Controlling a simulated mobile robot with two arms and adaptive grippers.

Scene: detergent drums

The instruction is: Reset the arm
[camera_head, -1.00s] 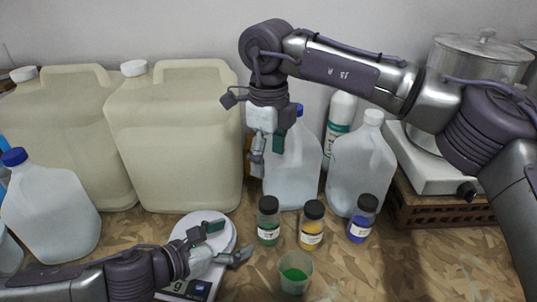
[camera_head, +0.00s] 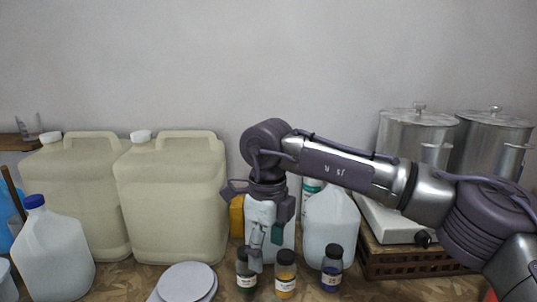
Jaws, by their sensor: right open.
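My right arm comes in from the right. Its gripper (camera_head: 265,254) points down, open and empty, just in front of the jugs and over the row of small bottles. It partly hides the green-labelled bottle (camera_head: 245,281) and a jug behind it. The yellow bottle (camera_head: 286,275) and the blue bottle (camera_head: 332,268) stand to its right. Whether the fingers touch the green-labelled bottle I cannot tell. My left gripper is out of the picture.
Two big beige canisters (camera_head: 172,200) stand at the back left, with a blue-capped jug (camera_head: 52,250) before them. A white scale (camera_head: 187,284) is at the bottom edge. A clear jug (camera_head: 330,225) and steel pots (camera_head: 415,140) are at the right. The space above is free.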

